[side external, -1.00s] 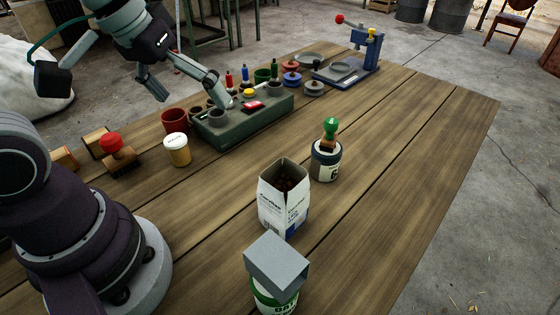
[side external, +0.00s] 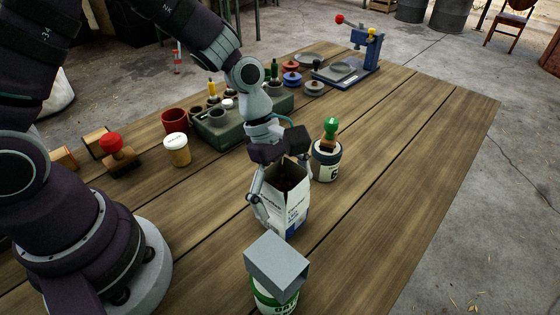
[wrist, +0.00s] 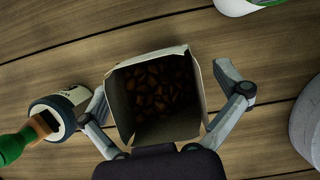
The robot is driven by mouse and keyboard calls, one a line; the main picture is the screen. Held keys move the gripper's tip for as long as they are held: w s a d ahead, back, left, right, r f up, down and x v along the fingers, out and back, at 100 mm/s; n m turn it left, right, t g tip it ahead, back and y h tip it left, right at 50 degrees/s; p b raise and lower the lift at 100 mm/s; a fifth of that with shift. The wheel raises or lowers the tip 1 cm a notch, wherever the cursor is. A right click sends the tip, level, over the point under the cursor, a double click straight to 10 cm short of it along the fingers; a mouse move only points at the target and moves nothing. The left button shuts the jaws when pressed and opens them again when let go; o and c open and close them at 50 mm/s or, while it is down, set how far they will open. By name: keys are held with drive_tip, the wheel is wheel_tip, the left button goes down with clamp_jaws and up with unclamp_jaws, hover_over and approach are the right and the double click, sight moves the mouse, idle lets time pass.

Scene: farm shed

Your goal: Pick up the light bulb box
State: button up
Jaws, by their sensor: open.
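An open-topped white carton (side external: 288,216) with blue and dark print stands upright on the table, the only printed carton in view. I cannot read it as a light bulb box. In the wrist view the carton (wrist: 117,100) holds brown lumps. My gripper (side external: 280,203) is open and points down over it. One finger is by its left side; the other is mostly hidden in the side view. In the wrist view my gripper (wrist: 161,86) has one finger on each side of the carton, with a gap on the right. Contact on the left is unclear.
A can with a green-handled stamp (side external: 329,140) stands close behind the carton. A grey block (side external: 277,262) sits on a green-and-white can (side external: 268,298) in front. A green tray (side external: 222,130), red cup (side external: 174,120) and yellow cup (side external: 177,150) are farther back. The table's right side is clear.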

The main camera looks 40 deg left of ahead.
drive_tip(key=shift+d+f, duration=0.2)
drive_tip(key=shift+f, duration=0.4)
drive_tip(key=shift+c, duration=0.4)
